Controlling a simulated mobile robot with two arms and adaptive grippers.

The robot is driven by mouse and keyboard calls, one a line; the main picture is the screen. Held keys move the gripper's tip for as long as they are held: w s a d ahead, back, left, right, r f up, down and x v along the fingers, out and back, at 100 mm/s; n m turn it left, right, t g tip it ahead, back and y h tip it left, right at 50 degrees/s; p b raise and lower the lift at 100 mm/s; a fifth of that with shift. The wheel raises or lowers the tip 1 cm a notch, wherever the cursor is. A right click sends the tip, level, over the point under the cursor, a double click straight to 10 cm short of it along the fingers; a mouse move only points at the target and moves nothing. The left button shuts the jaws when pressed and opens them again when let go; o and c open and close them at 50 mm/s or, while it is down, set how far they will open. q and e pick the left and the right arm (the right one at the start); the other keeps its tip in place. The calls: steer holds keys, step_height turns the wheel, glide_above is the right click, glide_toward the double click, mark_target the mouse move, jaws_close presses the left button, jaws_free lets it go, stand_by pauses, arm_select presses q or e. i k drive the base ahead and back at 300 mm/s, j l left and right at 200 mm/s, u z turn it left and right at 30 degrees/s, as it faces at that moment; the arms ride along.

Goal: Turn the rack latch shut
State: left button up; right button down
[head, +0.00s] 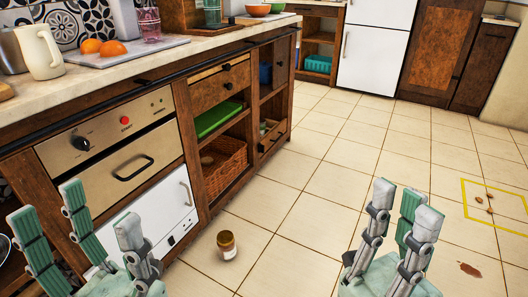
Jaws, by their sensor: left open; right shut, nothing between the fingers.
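I cannot make out a rack latch for certain in the head view. The wooden kitchen unit (195,130) on the left has open shelves, a steel oven front and a white door. The oven front (105,135) has a black knob (80,143), a red button and a black handle. My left gripper (85,218) is open and empty at the lower left, in front of the white door (150,225) in the picture. My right gripper (405,208) is shut and empty at the lower right, over the open floor, apart from the unit.
A jar (227,246) stands on the floor between my grippers. A wicker basket (223,165) and a green tray (217,118) sit on the shelves. Small brown bits lie inside a yellow floor outline (466,200), with a brown stain (470,269) nearby.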

mark_target(261, 147)
steer(key=i+l, duration=0.1)
steer(key=i, duration=0.15)
steer(key=i+l, duration=0.2)
steer(key=l, duration=0.15)
steer(key=i+l+u, duration=0.15)
steer(key=i+l, duration=0.3)
steer(key=l, duration=0.2)
steer(key=i+l+u, duration=0.1)
steer(key=l, duration=0.25)
steer(key=i+l+u, duration=0.1)
steer(key=i+l, duration=0.4)
steer(key=l, duration=0.25)
steer(key=u, duration=0.05)
